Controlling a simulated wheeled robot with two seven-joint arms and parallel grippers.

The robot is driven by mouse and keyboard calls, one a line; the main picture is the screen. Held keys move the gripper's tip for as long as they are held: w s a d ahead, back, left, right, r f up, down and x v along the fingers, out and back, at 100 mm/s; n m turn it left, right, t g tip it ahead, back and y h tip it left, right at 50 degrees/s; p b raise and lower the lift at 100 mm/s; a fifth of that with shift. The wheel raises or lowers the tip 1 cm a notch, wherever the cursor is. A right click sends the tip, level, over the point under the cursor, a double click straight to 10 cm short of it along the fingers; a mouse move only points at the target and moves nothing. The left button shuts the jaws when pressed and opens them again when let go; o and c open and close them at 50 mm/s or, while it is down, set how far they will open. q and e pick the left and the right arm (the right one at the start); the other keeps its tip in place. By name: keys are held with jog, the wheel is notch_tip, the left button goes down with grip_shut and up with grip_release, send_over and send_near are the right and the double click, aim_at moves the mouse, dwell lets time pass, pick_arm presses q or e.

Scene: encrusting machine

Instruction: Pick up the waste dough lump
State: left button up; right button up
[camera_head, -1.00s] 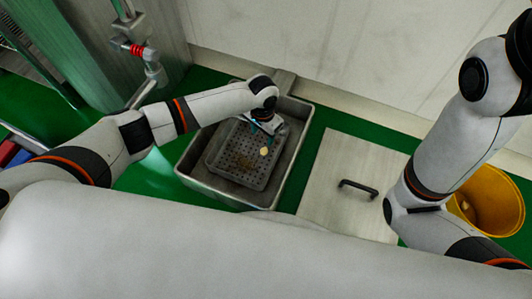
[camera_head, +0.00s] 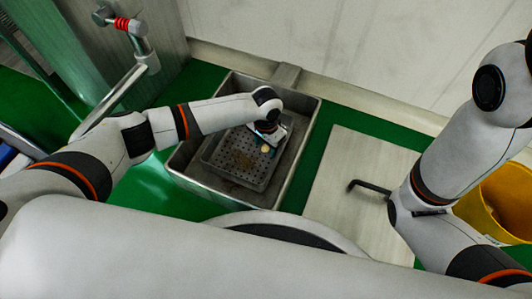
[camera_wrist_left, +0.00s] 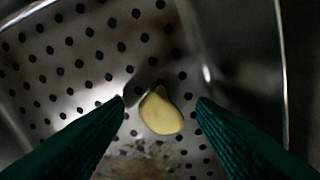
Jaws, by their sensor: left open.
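The waste dough lump (camera_wrist_left: 161,112) is a small pale yellow, rounded piece. It lies in a grey perforated basket (camera_head: 225,155) that stands inside a metal sink. The lump also shows in the head view (camera_head: 265,149), just below my left gripper (camera_head: 268,146). In the left wrist view my left gripper (camera_wrist_left: 160,100) is open. Its two dark green fingers stand on either side of the lump with gaps between, and nothing is held.
The metal sink (camera_head: 180,165) has raised walls around the basket. A yellow bucket (camera_head: 500,200) stands at the far right. A metal pipe with a red grip (camera_head: 125,24) is at upper left.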

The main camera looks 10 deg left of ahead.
pick_arm(q)
jog(key=shift+f, duration=0.15)
jog(key=c, duration=1)
jog(key=shift+c, duration=0.2)
